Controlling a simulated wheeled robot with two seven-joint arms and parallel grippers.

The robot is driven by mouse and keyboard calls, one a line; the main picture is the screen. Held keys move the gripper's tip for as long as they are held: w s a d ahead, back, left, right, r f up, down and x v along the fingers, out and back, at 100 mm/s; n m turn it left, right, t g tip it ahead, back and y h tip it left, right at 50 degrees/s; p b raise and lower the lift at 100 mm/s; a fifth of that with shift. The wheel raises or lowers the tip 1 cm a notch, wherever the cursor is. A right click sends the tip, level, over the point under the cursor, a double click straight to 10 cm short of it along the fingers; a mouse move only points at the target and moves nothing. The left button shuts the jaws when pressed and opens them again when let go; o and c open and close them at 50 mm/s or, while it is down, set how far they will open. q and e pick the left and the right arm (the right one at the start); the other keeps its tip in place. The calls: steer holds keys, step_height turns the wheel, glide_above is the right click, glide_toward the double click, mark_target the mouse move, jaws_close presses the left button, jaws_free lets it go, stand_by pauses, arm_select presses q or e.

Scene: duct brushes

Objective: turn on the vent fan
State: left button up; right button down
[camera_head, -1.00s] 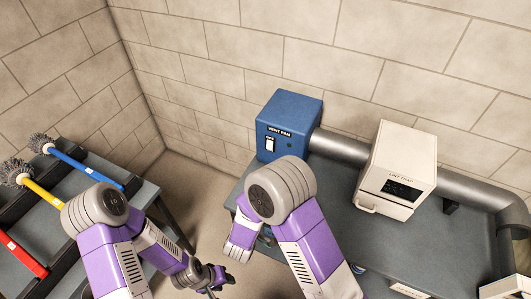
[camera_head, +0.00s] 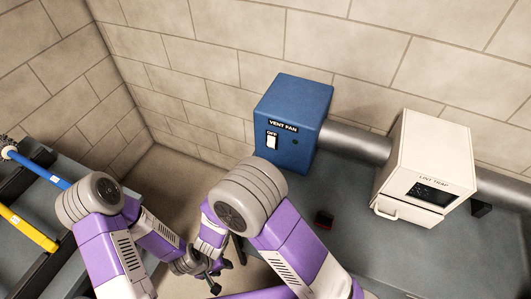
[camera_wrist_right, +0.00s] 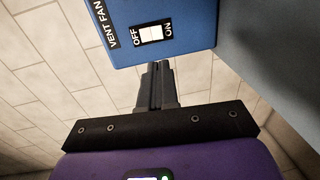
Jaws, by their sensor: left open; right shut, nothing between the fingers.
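The blue vent fan box (camera_head: 292,122) stands on the grey table by the wall. Its white rocker switch (camera_head: 271,142) is on the front face under the VENT FAN label, with OFF printed above it. In the right wrist view the switch (camera_wrist_right: 152,33) lies between the words OFF and ON. My right gripper (camera_wrist_right: 157,68) is shut and empty, its tips pointing at the box just below the switch; a small gap seems to remain. My right arm hides this gripper in the head view. My left gripper (camera_head: 221,277) is open and empty, low between the tables.
A grey duct (camera_head: 355,145) runs from the box to the white lint trap (camera_head: 428,170). A small dark red block (camera_head: 324,219) lies on the table in front. At left, a blue-handled brush (camera_head: 38,168) and a yellow-handled brush (camera_head: 27,228) lie on another table.

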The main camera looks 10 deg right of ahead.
mark_target(270, 146)
steer(key=shift+s, duration=0.1)
steer(key=b+x, duration=0.3)
steer(key=x, duration=1)
steer(key=shift+w+d, duration=0.3)
steer(key=shift+w, duration=0.15)
steer(key=shift+w+d+f+b, duration=0.15)
steer(key=shift+b, duration=0.2)
